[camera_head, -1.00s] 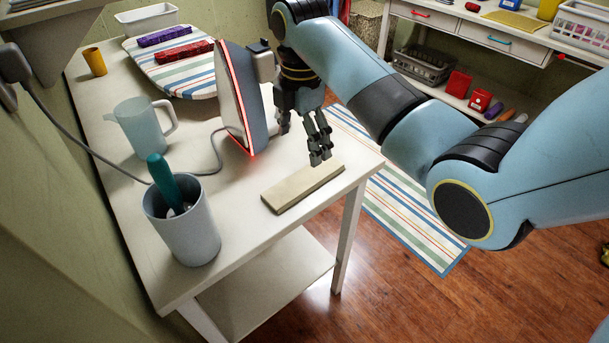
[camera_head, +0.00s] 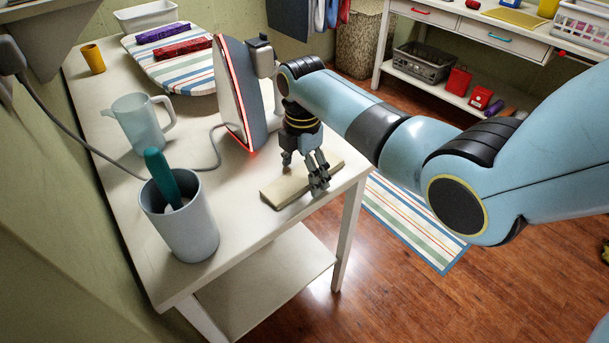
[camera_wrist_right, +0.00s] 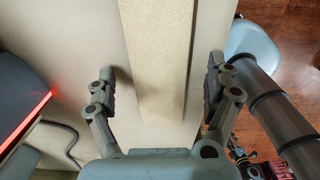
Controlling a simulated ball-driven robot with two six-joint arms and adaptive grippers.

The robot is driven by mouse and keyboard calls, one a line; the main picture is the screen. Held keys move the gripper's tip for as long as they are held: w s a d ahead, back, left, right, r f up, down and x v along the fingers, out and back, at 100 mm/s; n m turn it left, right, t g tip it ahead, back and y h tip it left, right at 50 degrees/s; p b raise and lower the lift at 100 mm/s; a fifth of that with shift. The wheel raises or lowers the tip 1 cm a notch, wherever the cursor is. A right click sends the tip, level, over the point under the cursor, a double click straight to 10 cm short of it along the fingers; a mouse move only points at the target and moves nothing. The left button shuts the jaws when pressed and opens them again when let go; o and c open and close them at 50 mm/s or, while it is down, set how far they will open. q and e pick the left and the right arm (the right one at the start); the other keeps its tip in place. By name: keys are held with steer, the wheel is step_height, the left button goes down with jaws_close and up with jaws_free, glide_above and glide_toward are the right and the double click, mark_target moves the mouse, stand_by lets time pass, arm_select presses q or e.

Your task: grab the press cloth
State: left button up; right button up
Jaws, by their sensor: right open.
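The press cloth (camera_head: 284,192), a long flat beige strip, lies on the white table (camera_head: 235,215) near its front right corner. My right gripper (camera_head: 304,174) is open and points down over the cloth. In the right wrist view the cloth (camera_wrist_right: 158,85) runs between the two spread fingers of the gripper (camera_wrist_right: 162,68). A gap shows on each side, so the fingers look apart from it. The gripper hides part of the cloth in the head view. My left gripper is not in view.
An upright iron (camera_head: 238,100) with a red-lit edge stands close left of my right gripper, its cord trailing behind. A pitcher (camera_head: 142,122) and a cup (camera_head: 182,225) with a teal-handled tool stand further left. A striped ironing board (camera_head: 175,72) lies at the back.

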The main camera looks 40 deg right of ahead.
steer(key=c, duration=1.1)
steer(key=shift+r, duration=0.15)
